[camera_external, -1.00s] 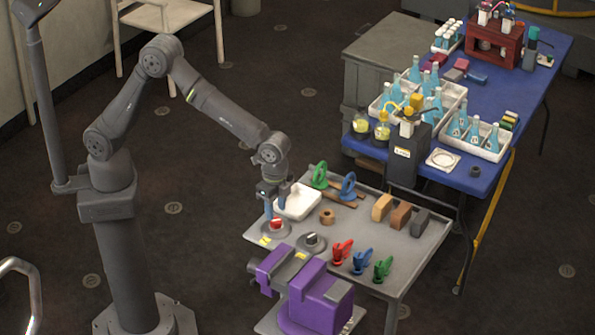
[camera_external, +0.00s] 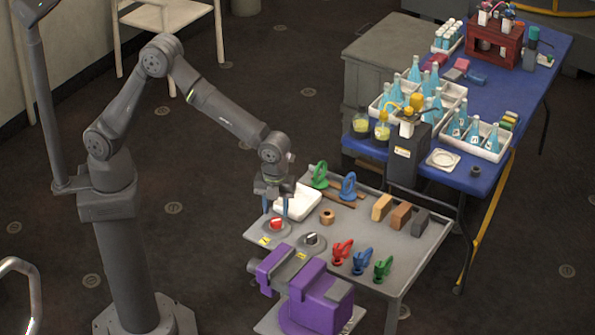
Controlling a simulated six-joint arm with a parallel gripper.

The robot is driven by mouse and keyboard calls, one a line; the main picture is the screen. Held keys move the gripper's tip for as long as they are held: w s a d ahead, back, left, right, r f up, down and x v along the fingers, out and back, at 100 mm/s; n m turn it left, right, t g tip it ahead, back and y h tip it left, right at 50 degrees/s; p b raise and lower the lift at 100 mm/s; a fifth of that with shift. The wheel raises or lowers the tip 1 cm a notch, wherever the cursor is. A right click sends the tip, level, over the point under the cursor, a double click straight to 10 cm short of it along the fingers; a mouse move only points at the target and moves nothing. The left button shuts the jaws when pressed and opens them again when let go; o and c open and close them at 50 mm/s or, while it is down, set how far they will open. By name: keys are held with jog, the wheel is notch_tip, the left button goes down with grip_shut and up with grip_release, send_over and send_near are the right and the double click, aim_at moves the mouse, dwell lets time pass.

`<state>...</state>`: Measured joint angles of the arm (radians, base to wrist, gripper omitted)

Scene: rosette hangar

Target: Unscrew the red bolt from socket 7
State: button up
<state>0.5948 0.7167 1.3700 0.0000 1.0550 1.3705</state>
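The red bolt (camera_external: 277,224) sits in a dark round socket (camera_external: 266,230) at the left corner of the grey table. A small yellow label (camera_external: 265,241) lies in front of it; its number is too small to read. My gripper (camera_external: 275,210) points down just above the red bolt. Its two blue-tipped fingers are apart, one toward each side of the bolt, with nothing visible between them. I cannot tell whether the fingertips touch the bolt.
A second round socket with a grey-white top (camera_external: 311,240) stands close on the right. A white tray (camera_external: 305,204) is just behind my gripper. A purple vise (camera_external: 320,300) stands in front. Red, blue and green clamps (camera_external: 361,262) lie to the right.

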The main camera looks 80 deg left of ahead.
jog(key=n, duration=0.5)
jog(key=shift+n, duration=0.4)
jog(key=n, duration=1.7)
jog(key=shift+n, duration=0.4)
jog(key=m, duration=0.4)
jog(key=shift+m, duration=0.3)
jog(key=m, duration=0.8)
jog(key=shift+m, duration=0.4)
jog(key=m, duration=0.4)
jog(key=shift+m, duration=0.4)
jog(key=m, duration=0.4)
jog(key=shift+m, duration=0.3)
jog(key=m, duration=0.8)
jog(key=shift+m, duration=0.4)
jog(key=m, duration=0.4)
